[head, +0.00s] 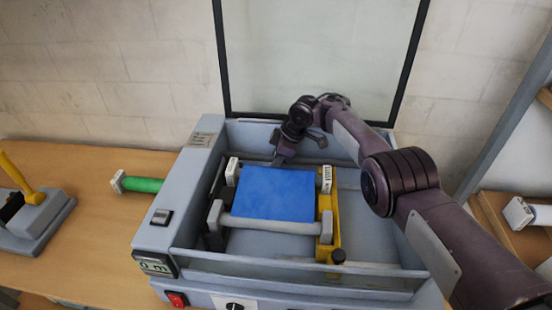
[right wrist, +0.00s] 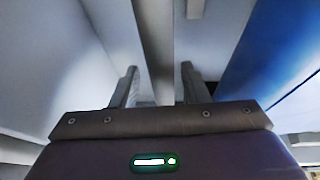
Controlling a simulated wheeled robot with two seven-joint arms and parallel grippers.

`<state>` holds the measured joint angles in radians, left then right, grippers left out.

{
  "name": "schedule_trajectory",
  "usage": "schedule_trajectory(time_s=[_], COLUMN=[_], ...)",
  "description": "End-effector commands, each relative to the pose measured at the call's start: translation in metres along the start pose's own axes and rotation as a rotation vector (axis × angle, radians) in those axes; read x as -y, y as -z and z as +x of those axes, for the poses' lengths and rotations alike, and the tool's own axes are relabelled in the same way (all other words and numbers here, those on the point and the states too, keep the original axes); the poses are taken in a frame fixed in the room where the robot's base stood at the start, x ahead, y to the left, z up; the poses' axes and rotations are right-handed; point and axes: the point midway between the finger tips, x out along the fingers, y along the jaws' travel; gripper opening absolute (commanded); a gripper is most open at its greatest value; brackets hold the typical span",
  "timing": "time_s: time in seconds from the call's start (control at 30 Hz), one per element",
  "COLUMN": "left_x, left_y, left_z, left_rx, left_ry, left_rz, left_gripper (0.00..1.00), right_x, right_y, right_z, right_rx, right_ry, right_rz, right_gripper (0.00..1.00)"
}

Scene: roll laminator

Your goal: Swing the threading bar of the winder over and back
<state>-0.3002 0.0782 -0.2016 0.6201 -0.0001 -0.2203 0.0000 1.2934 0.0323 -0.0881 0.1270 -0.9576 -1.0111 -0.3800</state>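The winder (head: 172,215) is a grey open-topped machine on the table. A blue sheet (head: 277,192) lies between its rollers, with a pale grey roller (head: 270,225) along its front edge. My right gripper (head: 279,160) reaches down inside the machine at the rear edge of the blue sheet. In the right wrist view its two fingers (right wrist: 158,88) stand apart. A narrow grey bar (right wrist: 155,40) runs between them in that picture; contact cannot be told. I cannot tell for sure which part is the threading bar. My left gripper is not in view.
A clear lid (head: 315,55) with a black frame stands raised behind the machine. A yellow bracket (head: 329,215) with a black knob (head: 338,256) is on the right inside. A green roll (head: 142,184) sticks out left. A grey device with a yellow handle (head: 18,178) stands far left.

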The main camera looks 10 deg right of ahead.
Motion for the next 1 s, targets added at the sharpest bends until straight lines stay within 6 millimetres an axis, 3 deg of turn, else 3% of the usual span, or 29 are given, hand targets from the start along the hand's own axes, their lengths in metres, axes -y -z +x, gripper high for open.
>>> schedule_trajectory(time_s=[0.23,0.7,1.0], left_x=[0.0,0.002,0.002], left_y=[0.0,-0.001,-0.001], left_z=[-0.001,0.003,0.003], left_rx=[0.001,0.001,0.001], left_ry=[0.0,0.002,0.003], left_rz=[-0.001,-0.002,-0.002], left_gripper=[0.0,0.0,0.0], right_x=[0.0,-0.001,0.0], right_y=[0.0,-0.001,-0.001], right_z=[-0.007,-0.071,-0.078], right_rx=[0.0,-0.001,0.0], right_ry=[-0.001,0.0,0.001], right_rz=[-0.002,-0.001,0.0], right_gripper=[0.41,0.41,0.41])
